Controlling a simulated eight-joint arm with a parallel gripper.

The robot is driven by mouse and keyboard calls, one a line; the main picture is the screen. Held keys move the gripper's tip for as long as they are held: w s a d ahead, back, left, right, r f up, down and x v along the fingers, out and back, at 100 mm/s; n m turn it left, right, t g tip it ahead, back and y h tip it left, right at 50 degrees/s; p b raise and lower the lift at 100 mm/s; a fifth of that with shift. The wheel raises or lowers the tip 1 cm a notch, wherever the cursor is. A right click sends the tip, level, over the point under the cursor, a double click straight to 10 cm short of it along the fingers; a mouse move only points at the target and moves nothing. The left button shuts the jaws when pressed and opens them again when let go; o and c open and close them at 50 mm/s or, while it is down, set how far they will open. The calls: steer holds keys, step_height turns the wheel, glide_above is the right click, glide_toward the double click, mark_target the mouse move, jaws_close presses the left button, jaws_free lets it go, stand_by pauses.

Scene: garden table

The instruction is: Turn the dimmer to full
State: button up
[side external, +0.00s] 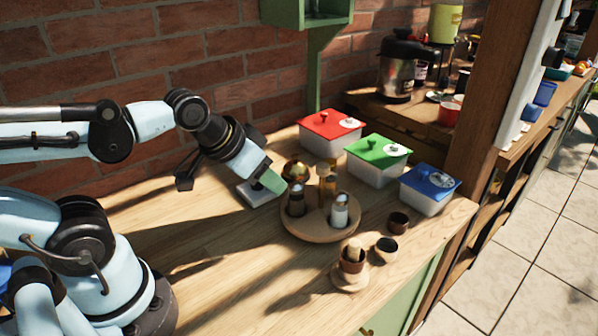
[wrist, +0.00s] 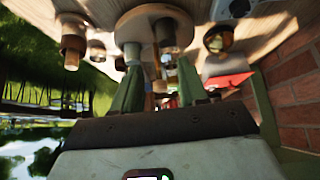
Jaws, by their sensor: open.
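A small pale grey box (side external: 254,193) sits on the wooden table at the wall side of the round tray; it looks like the dimmer. Its knob is hidden or too small to make out in the side view. In the wrist view a pale box with a dark round part (wrist: 234,7) shows at the top edge, cut off by the frame. My gripper (side external: 272,182) reaches down beside and partly over the box in the side view. Its green fingers (wrist: 160,85) stand apart with nothing clearly held. I cannot tell whether they touch the box.
A round wooden tray (side external: 321,232) with shakers and bottles stands just right of my gripper. A brass dome (side external: 295,170) is close behind. Red (side external: 329,124), green (side external: 378,150) and blue (side external: 430,183) lidded boxes stand right. Small cups are in front; the left table area is clear.

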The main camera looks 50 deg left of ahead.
steer(key=shift+o, duration=1.5)
steer(key=shift+w+a+r+n, duration=0.15)
steer(key=shift+w+a+n, duration=0.1)
steer(key=shift+n, duration=0.15)
steer(key=w+a+n+g, duration=0.3)
steer(key=a+n+g, duration=0.1)
steer(key=a+n, duration=0.4)
steer(key=w+a+n+g, duration=0.3)
steer(key=a+n, duration=0.3)
steer(key=n, duration=0.3)
step_height(320, 180, down, 12)
steer(key=shift+r, duration=0.25)
steer(key=c, duration=1)
